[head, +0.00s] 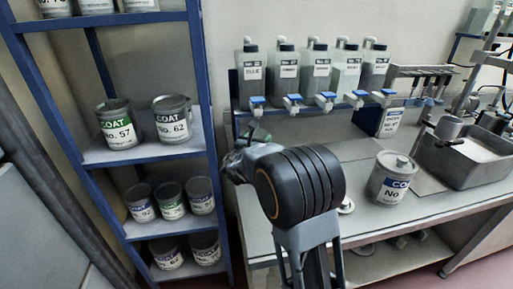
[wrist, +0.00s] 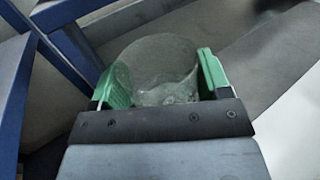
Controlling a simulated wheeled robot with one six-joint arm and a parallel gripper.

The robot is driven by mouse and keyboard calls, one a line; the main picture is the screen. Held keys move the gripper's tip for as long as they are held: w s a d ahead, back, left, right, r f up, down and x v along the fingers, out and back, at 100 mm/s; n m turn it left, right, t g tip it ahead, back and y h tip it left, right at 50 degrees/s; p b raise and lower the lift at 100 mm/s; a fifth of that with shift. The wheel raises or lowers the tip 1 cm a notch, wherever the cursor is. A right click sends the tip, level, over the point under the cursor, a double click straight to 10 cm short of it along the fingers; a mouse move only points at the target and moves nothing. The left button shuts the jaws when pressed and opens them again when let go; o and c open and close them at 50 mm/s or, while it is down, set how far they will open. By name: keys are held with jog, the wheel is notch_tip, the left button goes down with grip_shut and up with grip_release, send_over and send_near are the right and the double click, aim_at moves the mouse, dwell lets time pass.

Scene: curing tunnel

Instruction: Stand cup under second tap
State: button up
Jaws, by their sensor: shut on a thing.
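My gripper (wrist: 165,80) has green finger pads shut on the sides of a clear greyish cup (wrist: 165,62) in the wrist view. In the head view my gripper (head: 258,134) is near the bench's left end, below and in front of the first tap (head: 257,101), and my arm hides most of it and the cup. The second tap from the left (head: 291,101) is up and to the right of the gripper. It has a blue handle and sits below a labelled bottle (head: 289,68). I cannot tell the cup's height above the bench.
The blue-posted rack (head: 207,90) with paint cans stands close on the left. A large can (head: 390,178) stands on the bench (head: 450,200) to the right, before a grey basin (head: 440,162). More bottles and taps continue rightward. The bench below the taps is partly hidden by my arm.

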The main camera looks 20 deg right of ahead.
jog(key=shift+w+f, duration=0.15)
jog(key=shift+f, duration=1.5)
jog(key=shift+f+b, duration=0.15)
jog(key=shift+b, duration=0.2)
jog(key=o, duration=1)
jog(key=shift+o, duration=0.2)
jog(key=shift+r+p, duration=0.25)
jog(key=shift+p, duration=0.05)
jog(key=v, duration=1.2)
jog(key=shift+a+f, duration=0.1)
jog(key=shift+f, duration=0.05)
